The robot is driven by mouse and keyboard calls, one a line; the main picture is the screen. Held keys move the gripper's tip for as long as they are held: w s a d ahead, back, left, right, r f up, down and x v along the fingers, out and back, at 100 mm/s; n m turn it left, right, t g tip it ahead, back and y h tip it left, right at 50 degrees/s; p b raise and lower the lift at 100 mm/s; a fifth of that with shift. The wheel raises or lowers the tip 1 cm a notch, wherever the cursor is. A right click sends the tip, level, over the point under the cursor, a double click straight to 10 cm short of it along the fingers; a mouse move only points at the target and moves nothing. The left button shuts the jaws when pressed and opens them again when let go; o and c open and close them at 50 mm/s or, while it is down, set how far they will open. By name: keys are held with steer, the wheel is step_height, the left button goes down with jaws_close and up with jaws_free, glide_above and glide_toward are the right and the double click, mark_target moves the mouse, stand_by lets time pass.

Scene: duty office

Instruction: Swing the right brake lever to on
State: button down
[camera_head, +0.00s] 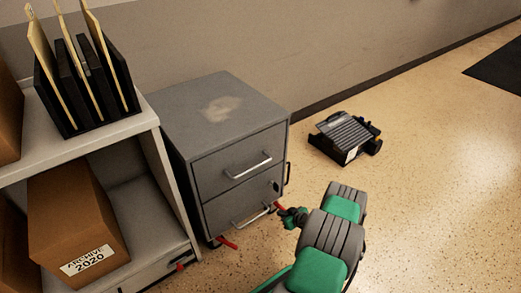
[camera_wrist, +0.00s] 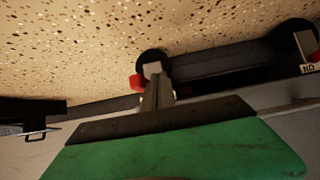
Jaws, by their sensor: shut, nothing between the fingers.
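A grey two-drawer cabinet (camera_head: 236,143) stands on casters. The right brake lever (camera_head: 279,205) is a small red piece low at its right front corner. The left brake lever (camera_head: 228,243) is red and sticks out at the left front corner. My gripper (camera_head: 284,213) is low beside the right lever, its fingers shut and empty. In the wrist view the fingers (camera_wrist: 153,82) point at a dark caster (camera_wrist: 150,58), with red (camera_wrist: 137,82) of the lever beside them. I cannot tell whether they touch it, and most of the lever is hidden.
The wrist view appears upside down; a pale label (camera_wrist: 308,69) there reads "NO". Shelves (camera_head: 150,190) with an archive box (camera_head: 75,215) stand left of the cabinet. A dark device (camera_head: 347,137) lies on the floor behind right. The floor at right is clear.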

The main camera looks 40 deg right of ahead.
steer(key=s+f+p+v, duration=0.1)
steer(key=p+v, duration=0.5)
steer(key=v, duration=0.6)
steer(key=shift+s+p, duration=0.2)
steer(key=shift+p, duration=0.1)
stand_by(0.9)
steer(key=shift+a+f, duration=0.1)
steer(key=shift+a, duration=0.05)
